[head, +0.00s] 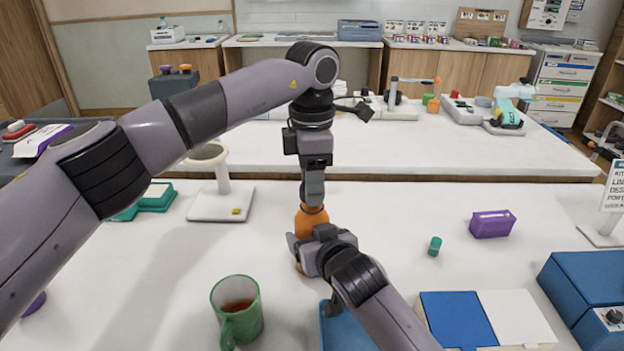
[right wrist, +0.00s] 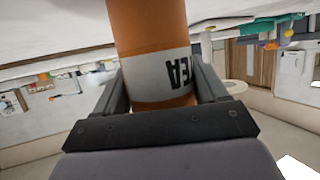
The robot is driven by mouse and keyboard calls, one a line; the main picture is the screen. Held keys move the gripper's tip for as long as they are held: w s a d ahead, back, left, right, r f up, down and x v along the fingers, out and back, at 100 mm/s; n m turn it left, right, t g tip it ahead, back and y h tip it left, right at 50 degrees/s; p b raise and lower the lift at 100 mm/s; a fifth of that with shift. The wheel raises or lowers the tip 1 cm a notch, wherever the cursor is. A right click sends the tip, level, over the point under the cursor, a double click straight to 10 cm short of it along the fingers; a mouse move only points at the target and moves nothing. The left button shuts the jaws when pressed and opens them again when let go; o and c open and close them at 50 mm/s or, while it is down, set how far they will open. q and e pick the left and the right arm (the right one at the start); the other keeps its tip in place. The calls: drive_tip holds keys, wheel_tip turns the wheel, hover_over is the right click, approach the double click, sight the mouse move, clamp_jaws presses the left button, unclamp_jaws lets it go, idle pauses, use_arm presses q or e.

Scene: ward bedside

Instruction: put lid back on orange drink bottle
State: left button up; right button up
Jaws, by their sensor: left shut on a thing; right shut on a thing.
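The orange drink bottle (head: 311,226) stands at the middle of the near white table. My right gripper (head: 299,252) is shut around its body from the front right. The right wrist view shows the bottle (right wrist: 150,25) between both fingers, with a white band and dark letters. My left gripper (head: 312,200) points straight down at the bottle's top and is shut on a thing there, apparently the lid. The lid is mostly hidden by the fingers, and I cannot tell its edge from the orange top or whether it is seated.
A green mug (head: 238,312) with brown drink stands in front left of the bottle. A white stand (head: 221,204) is behind left. A small teal cylinder (head: 435,246) and a purple box (head: 492,224) are to the right.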

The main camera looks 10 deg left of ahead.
use_arm(q)
drive_tip(key=shift+f, duration=0.55)
use_arm(e)
clamp_jaws()
use_arm(q)
drive_tip(key=m, duration=2.1)
drive_tip(key=shift+m, duration=0.3)
drive_tip(key=m, duration=0.7)
drive_tip(key=shift+m, duration=0.3)
use_arm(e)
drive_tip(key=shift+f, duration=0.1)
